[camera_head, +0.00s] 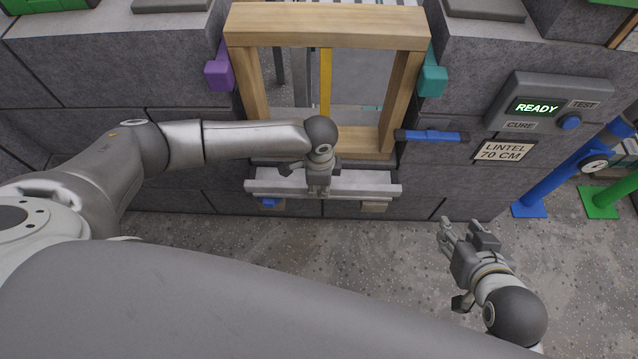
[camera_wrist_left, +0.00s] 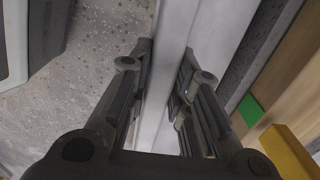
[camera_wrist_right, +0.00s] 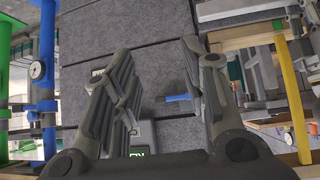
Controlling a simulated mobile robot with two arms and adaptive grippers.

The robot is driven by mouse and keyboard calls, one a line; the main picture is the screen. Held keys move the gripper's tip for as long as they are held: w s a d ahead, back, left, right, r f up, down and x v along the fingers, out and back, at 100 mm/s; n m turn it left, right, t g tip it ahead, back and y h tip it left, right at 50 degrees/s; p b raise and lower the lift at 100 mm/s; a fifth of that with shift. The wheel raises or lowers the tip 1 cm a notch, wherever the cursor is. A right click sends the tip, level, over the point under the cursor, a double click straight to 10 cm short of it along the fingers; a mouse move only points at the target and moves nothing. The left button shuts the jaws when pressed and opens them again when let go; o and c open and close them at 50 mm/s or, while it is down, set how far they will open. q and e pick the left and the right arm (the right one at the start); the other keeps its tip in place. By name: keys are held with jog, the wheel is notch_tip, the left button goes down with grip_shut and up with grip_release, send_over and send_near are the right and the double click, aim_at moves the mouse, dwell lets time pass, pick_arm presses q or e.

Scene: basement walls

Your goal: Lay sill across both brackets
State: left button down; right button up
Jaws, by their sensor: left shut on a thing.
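The sill (camera_head: 365,184), a long pale grey channel, lies level along the block wall just below the window opening. My left gripper (camera_head: 318,188) points down and is shut on it near the middle; in the left wrist view the sill (camera_wrist_left: 172,35) runs between the fingers. A blue bracket (camera_head: 270,203) shows under its left part and a beige bracket (camera_head: 374,207) under its right part. The sill hides most of both brackets, and I cannot tell whether it touches them. My right gripper (camera_head: 466,232) is open and empty, to the right of the sill, over the floor.
A wooden window frame (camera_head: 325,25) stands above the sill, with a purple block (camera_head: 218,72) and a teal block (camera_head: 432,78) beside it. A blue bar (camera_head: 432,136) and a READY panel (camera_head: 545,108) are on the right. Blue and green props (camera_head: 565,180) stand far right.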

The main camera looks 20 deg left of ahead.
pick_arm(q)
jog(key=shift+f, duration=0.1)
pick_arm(e)
jog(key=shift+s+d+f+g, duration=0.3)
jog(key=shift+s+f+g, duration=0.25)
jog(key=shift+s, duration=0.25)
pick_arm(q)
jog(key=c, duration=1.2)
grip_release()
jog(key=shift+c, duration=0.2)
pick_arm(e)
jog(key=shift+w+r, duration=0.15)
jog(key=shift+w, duration=0.05)
pick_arm(q)
jog(key=shift+o, duration=0.2)
jog(key=shift+f, duration=0.1)
jog(key=o, duration=0.4)
jog(key=shift+o, duration=0.2)
pick_arm(e)
jog(key=shift+a, duration=0.1)
